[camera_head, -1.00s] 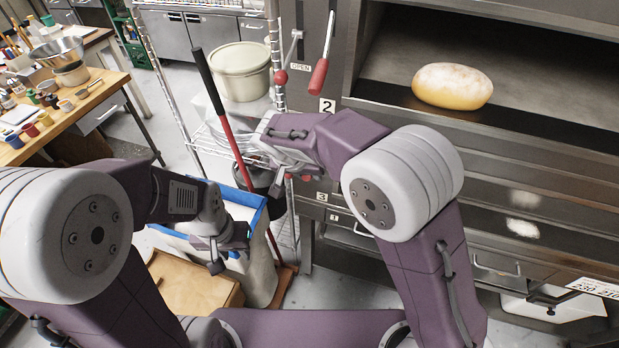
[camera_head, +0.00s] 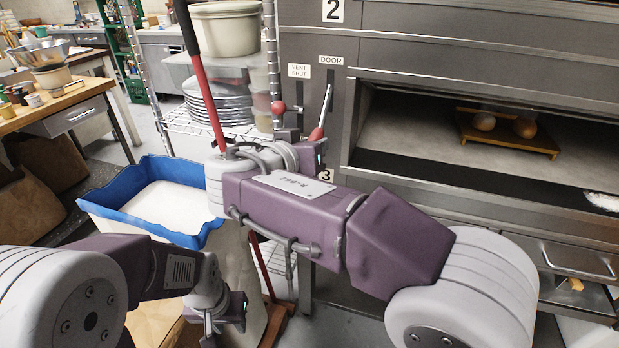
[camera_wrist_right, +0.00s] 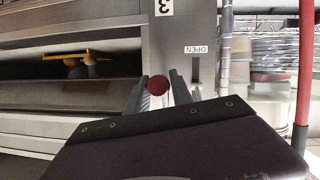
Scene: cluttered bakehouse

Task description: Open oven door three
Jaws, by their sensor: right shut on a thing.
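The oven's door lever (camera_head: 323,108) hangs down on the panel under the "DOOR" label, its red knob (camera_head: 316,134) low, above the "3" label (camera_head: 326,175). The deck (camera_head: 420,135) beside it stands open, showing a lit chamber. In the upside-down right wrist view, the red knob (camera_wrist_right: 157,86) sits between the fingers of my right gripper (camera_wrist_right: 159,81), which is shut on it; an "OPEN" label (camera_wrist_right: 195,49) is close by. In the head view, the right wrist hides most of this grip. My left gripper (camera_head: 212,330) hangs low at the front left, away from the oven; its jaw state is unclear.
A brown board (camera_head: 505,146) with two rolls lies inside the open deck. A second red-knobbed lever (camera_head: 278,108) is just left, by the "VENT SHUT" label. A blue-rimmed bin (camera_head: 150,215), a red-handled pole (camera_head: 205,85) and a wire shelf (camera_head: 200,128) crowd the left.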

